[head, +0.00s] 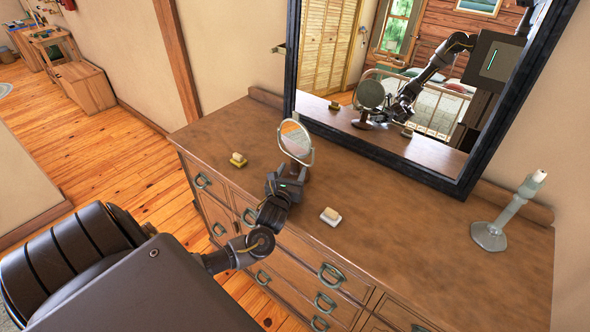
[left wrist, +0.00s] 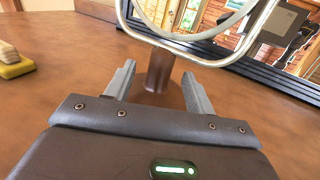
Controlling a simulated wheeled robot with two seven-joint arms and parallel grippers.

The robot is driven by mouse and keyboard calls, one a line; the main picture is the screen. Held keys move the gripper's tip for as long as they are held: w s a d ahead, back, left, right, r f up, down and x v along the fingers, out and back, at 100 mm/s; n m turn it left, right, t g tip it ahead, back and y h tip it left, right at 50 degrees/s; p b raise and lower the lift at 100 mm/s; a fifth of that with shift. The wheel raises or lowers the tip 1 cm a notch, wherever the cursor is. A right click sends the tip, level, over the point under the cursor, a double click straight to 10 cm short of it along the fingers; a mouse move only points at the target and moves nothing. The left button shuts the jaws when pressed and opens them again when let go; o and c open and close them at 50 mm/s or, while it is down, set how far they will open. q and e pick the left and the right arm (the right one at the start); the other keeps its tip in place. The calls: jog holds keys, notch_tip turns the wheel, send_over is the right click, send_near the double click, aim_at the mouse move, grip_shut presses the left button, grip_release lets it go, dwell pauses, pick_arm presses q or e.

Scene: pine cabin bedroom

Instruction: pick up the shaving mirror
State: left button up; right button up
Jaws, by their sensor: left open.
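The shaving mirror (head: 295,139), a round glass in a pale metal frame on a brown stand, stands upright on the wooden dresser top. In the left wrist view its stand (left wrist: 160,70) rises between the finger tips, with the lower frame above them. My left gripper (head: 290,178) is at the mirror's near side, low over the dresser. In the left wrist view the left gripper (left wrist: 160,82) is open, its two fingers apart on either side of the stand, with gaps to both. The mirror's base is partly hidden by the gripper. My right gripper is not seen directly.
A yellow brush-like item (head: 238,160) lies left of the mirror; a pale block on a dark base (head: 330,216) lies right of the gripper. A grey-green candlestick (head: 490,232) stands far right. The black-framed wall mirror (head: 400,165) rises behind. The dresser's middle right (head: 400,215) is clear.

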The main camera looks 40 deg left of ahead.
pick_arm(q)
jog(key=shift+x, duration=0.95)
jog(key=shift+s, duration=0.1)
grip_shut()
